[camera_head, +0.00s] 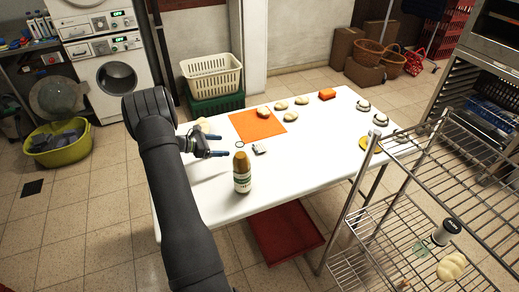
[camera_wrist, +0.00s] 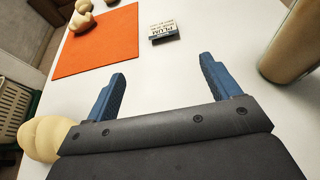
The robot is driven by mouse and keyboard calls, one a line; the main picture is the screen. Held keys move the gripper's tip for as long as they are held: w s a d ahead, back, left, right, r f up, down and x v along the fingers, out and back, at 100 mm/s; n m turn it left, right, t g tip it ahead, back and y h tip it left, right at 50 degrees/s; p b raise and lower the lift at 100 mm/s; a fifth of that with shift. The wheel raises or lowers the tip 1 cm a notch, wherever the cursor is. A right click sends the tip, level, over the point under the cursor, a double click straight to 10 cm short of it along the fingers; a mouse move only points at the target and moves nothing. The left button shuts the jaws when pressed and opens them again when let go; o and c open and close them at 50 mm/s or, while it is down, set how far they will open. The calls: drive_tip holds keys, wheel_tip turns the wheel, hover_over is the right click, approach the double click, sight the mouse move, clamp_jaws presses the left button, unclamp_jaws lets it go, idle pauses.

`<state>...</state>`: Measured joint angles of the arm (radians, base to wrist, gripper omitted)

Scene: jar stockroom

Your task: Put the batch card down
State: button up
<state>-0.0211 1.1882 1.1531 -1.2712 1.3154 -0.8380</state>
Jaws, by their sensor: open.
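The batch card (camera_wrist: 163,28) is a small pale card with "PLUM" printed on it and a dark lower edge. It rests on the white table (camera_head: 210,203), just off the right side of the orange mat (camera_wrist: 98,45). It also shows in the head view (camera_head: 259,149), between the mat and the jar. My gripper (camera_wrist: 163,70) is open and empty, its two blue fingers spread, with the card beyond the fingertips and apart from them. In the head view my gripper (camera_head: 223,147) is low over the table, left of the card.
A tall brown jar (camera_head: 242,174) with a pale label stands right of my gripper, close by. A bread-like lump (camera_wrist: 43,138) lies beside my left finger. Pale rolls (camera_head: 281,105) lie on and beyond the mat. A wire rack (camera_head: 440,180) stands at the table's right.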

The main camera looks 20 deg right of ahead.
approach(257, 148)
drive_tip(key=x, duration=0.2)
drive_tip(key=shift+w+d, duration=0.2)
drive_tip(key=shift+d, duration=0.15)
drive_tip(key=shift+f+x, duration=0.2)
drive_tip(key=shift+x, duration=2.45)
drive_tip(key=shift+s+a, duration=0.1)
drive_tip(key=shift+s, duration=0.05)
drive_tip(key=c, duration=1.1)
drive_tip(key=shift+c, duration=0.2)
drive_tip(key=shift+r, duration=0.15)
